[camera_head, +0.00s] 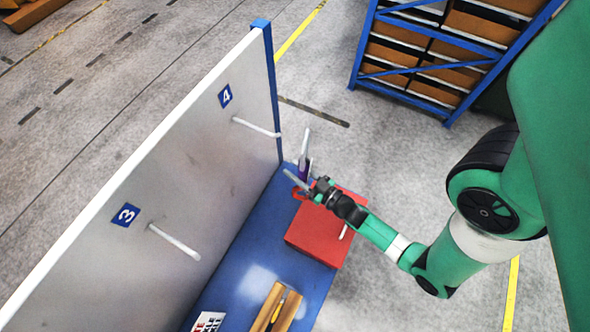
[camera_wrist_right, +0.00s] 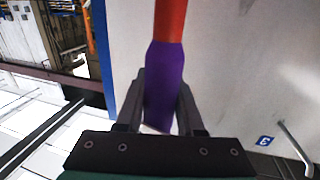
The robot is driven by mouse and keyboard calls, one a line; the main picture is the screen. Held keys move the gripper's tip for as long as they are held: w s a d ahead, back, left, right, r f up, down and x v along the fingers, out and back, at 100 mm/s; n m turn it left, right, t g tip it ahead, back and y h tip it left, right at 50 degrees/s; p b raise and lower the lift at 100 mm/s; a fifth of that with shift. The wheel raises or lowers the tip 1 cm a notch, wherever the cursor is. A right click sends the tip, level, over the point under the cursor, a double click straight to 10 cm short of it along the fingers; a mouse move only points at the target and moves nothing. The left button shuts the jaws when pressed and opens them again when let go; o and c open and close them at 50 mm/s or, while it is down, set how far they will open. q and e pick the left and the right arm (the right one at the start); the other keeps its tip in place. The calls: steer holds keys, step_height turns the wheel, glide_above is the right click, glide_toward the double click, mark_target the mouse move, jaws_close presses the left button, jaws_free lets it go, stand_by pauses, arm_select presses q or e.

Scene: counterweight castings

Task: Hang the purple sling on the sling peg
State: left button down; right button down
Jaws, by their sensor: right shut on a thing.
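My right gripper (camera_head: 302,166) is at the far end of the blue bench, next to the upright panel. It is shut on the purple sling (camera_wrist_right: 164,85), whose purple part sits between the two fingers in the right wrist view. A red-orange part runs on beyond the fingertips there. In the head view only a little purple and a red piece show by the gripper. A pale peg (camera_head: 257,127) sticks out of the panel beside label 4, apart from the gripper. Another peg (camera_head: 174,242) sticks out beside label 3. I cannot tell which is the sling peg. My left gripper is out of view.
A red box (camera_head: 318,232) stands on the blue bench (camera_head: 232,288) under my right wrist. Wooden pieces (camera_head: 271,308) and a printed card (camera_head: 208,321) lie at the near end. The white panel (camera_head: 150,170) borders the bench on the left. A blue rack (camera_head: 440,60) stands behind.

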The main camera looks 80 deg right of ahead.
steer(key=shift+w+d+f+b, duration=0.55)
steer(key=shift+w+b, duration=0.6)
steer(key=shift+w, duration=0.85)
steer(key=shift+w+d+f+b, duration=0.5)
steer(key=shift+w+b, duration=0.65)
steer(key=shift+w, duration=0.8)
steer(key=shift+w+d+f+b, duration=0.55)
steer(key=shift+w+b, duration=0.6)
steer(key=shift+w, duration=0.85)
steer(key=shift+d+r, duration=0.1)
steer(key=shift+c, duration=2.2)
jaws_free()
steer(key=v, duration=1.1)
steer(key=shift+s, duration=0.25)
